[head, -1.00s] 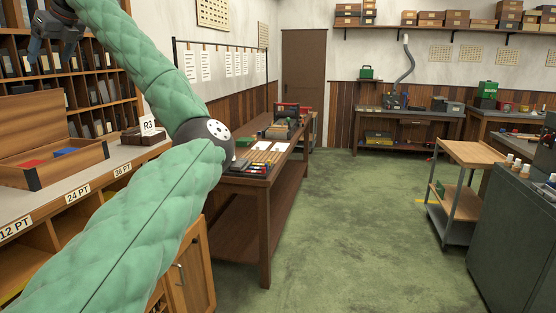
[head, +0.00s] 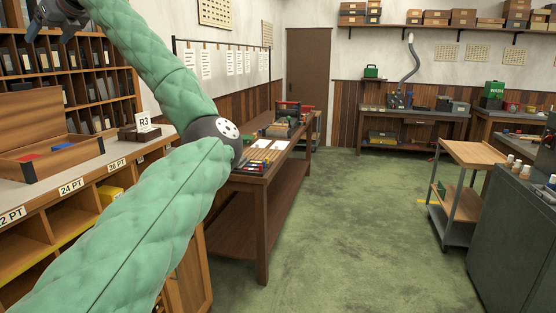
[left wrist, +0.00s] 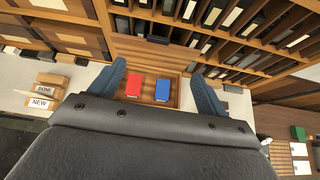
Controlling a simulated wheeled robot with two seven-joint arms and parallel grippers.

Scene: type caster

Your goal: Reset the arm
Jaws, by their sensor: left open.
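My left arm, covered in green padding, crosses the left side of the head view. My left gripper (head: 60,20) is at the top left of that view, partly cut off by the frame edge, in front of the type shelves. In the left wrist view its two fingers (left wrist: 163,88) stand wide apart with nothing held between them. Beyond them is the open wooden case with a red block (left wrist: 134,87) and a blue block (left wrist: 162,91). The gripper is above and apart from these. My right gripper is not in view.
The open wooden case (head: 30,165) sits on the grey counter, beside the R3 sign (head: 144,122). Pigeonhole shelves (head: 90,75) rise behind. A wooden table (head: 262,178) stands beyond my arm. A wheeled cart (head: 470,152) stands right. Green floor (head: 350,230) between is clear.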

